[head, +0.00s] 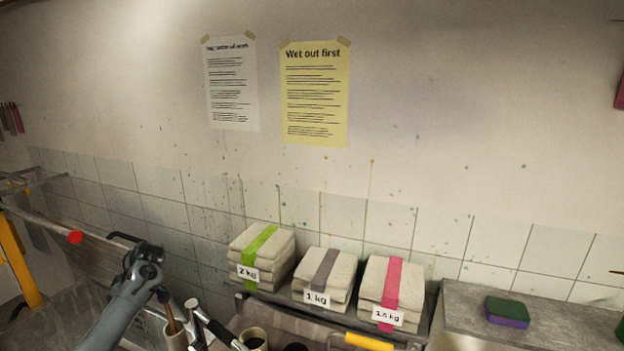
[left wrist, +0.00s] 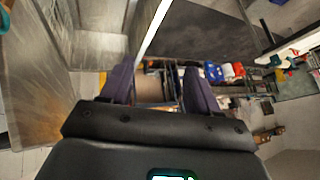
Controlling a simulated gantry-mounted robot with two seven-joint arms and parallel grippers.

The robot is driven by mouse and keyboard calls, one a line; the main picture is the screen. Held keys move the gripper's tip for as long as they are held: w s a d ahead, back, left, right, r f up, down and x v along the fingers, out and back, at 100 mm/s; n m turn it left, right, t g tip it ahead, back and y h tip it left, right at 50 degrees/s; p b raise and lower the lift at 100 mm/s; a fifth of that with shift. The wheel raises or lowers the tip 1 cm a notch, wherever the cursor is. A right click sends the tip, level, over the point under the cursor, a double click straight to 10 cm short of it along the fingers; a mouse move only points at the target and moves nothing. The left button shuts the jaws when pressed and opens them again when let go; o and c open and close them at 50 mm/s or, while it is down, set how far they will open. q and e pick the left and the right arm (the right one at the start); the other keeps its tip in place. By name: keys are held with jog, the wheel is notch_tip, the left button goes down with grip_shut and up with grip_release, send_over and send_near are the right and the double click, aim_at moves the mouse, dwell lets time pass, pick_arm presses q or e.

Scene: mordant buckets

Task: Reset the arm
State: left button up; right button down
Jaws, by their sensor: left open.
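My left gripper (left wrist: 160,84) shows in the left wrist view. Its two dark purple-grey fingers stand apart with a gap between them, and nothing is held in the gap. The background behind the fingers is cluttered and lies some way off. In the head view a grey jointed link (head: 125,292) rises from the lower left and looks like part of my arm; no gripper fingers can be made out there. My right gripper is in neither view.
Three banded cloth stacks stand along the wall: green-banded (head: 263,257), grey-banded (head: 324,277) and pink-banded (head: 391,291). A green and purple sponge (head: 507,312) lies on the grey ledge (head: 566,325) at right. A cup (head: 253,340) stands at the bottom. Two notices, white (head: 230,85) and yellow (head: 315,95), hang above.

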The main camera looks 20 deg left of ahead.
pick_arm(q)
jog(key=w+d+f+m+t+y, duration=0.1)
jog(key=d+f+m, duration=0.4)
jog(key=f, duration=0.2)
jog(key=s+d+f+m+t, duration=0.2)
jog(key=s+d+f+m, duration=0.35)
jog(key=d, duration=0.25)
jog(key=s+d+f+m+t, duration=0.2)
jog(key=s+d+f+m, duration=0.4)
jog(key=d, duration=0.3)
jog(key=s+d+r+m+t+h, duration=0.35)
jog(key=s+d+m, duration=0.55)
jog(key=s+d, duration=0.8)
jog(key=s+d+r+n+g+h+p, duration=0.1)
jog(key=d+r+n+h+p, duration=0.2)
jog(key=d, duration=0.4)
jog(key=shift+s+d+r+n+h+p, duration=0.25)
jog(key=shift+s+n+h+p, duration=0.15)
jog(key=shift+n+p, duration=0.15)
